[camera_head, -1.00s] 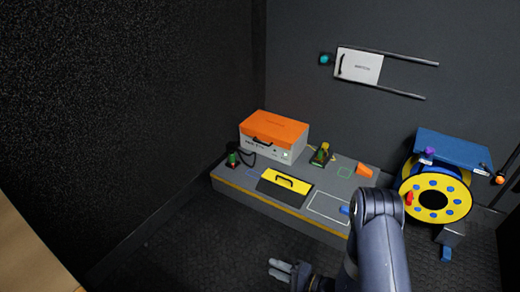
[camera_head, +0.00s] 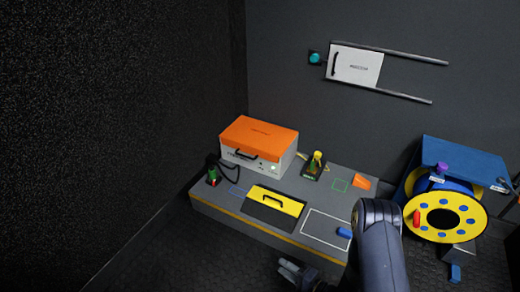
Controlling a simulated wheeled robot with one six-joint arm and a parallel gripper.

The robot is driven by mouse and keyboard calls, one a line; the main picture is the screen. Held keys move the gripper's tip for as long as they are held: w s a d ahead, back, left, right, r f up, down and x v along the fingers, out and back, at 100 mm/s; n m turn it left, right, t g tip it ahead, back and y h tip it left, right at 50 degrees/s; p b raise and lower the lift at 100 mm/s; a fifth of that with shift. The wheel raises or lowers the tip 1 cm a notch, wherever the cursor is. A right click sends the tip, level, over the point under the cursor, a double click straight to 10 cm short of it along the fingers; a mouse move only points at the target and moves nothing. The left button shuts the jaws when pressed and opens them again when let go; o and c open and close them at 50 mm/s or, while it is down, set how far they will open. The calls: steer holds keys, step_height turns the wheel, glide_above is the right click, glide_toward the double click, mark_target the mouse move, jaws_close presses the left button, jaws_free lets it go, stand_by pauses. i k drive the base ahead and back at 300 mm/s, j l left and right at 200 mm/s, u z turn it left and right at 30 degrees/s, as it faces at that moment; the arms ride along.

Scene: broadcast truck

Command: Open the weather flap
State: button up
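No readable label tells me which panel is the weather flap. A yellow panel (camera_head: 274,200) with a black handle lies on the low grey bench, looking closed. A white panel (camera_head: 356,65) with a black handle sits between two rails on the back wall. My gripper (camera_head: 286,271) is low in front of the bench, apart from all of these. Its two fingers show, but their gap is too small to judge.
The grey bench (camera_head: 225,207) carries a green-and-black connector (camera_head: 213,171), another connector (camera_head: 315,165), an orange wedge (camera_head: 361,182) and a blue piece (camera_head: 344,232). The yellow reel (camera_head: 470,220) stands at right. A dark wall (camera_head: 120,120) closes the left. Dark floor (camera_head: 170,262) is free in front.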

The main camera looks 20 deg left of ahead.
mark_target(264, 141)
steer(key=i+j+z, duration=0.3)
steer(key=j, duration=0.35)
steer(key=j+z, duration=0.3)
steer(key=j, duration=0.4)
steer(key=i+j+z, duration=0.1)
steer(key=j+z, duration=0.2)
steer(key=j, duration=0.45)
steer(key=j+z, duration=0.1)
steer(key=j, duration=0.4)
steer(key=k+j, duration=0.15)
steer(key=j, duration=0.35)
steer(key=z, duration=0.05)
